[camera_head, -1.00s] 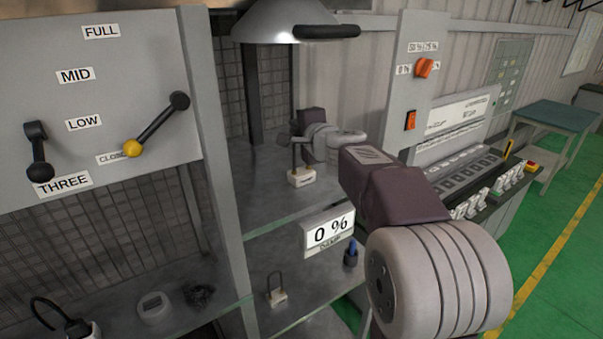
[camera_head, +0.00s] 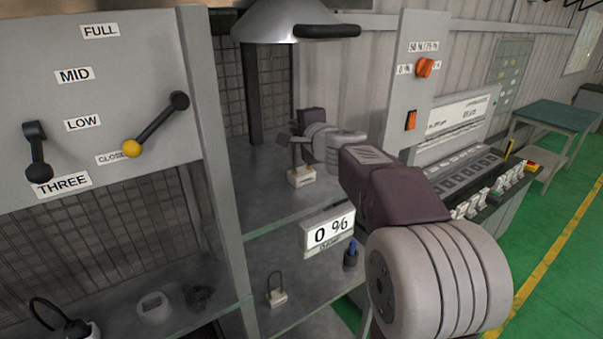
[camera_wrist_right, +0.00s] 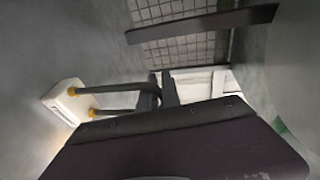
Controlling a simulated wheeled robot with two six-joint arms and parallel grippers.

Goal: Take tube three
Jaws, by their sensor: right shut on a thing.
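A U-shaped dark tube on a white labelled block (camera_head: 302,177) is on the upper shelf. Its label is too small to read, so I cannot tell its number. My right gripper (camera_head: 298,141) is at the top of its dark loop. In the right wrist view the white block (camera_wrist_right: 65,105) shows two dark rods with yellow ends. They run to the fingers of my right gripper (camera_wrist_right: 160,92), which is shut on the loop. I cannot tell whether the block touches the shelf. My left gripper is not in view.
A similar tube (camera_head: 277,290) stands on the lower shelf, near a blue-topped item (camera_head: 350,256). A "0 %" display (camera_head: 329,232) hangs at the shelf edge. A grey post (camera_head: 215,150) and lever panel (camera_head: 95,95) stand left. A lamp-like hood (camera_head: 280,22) hangs above.

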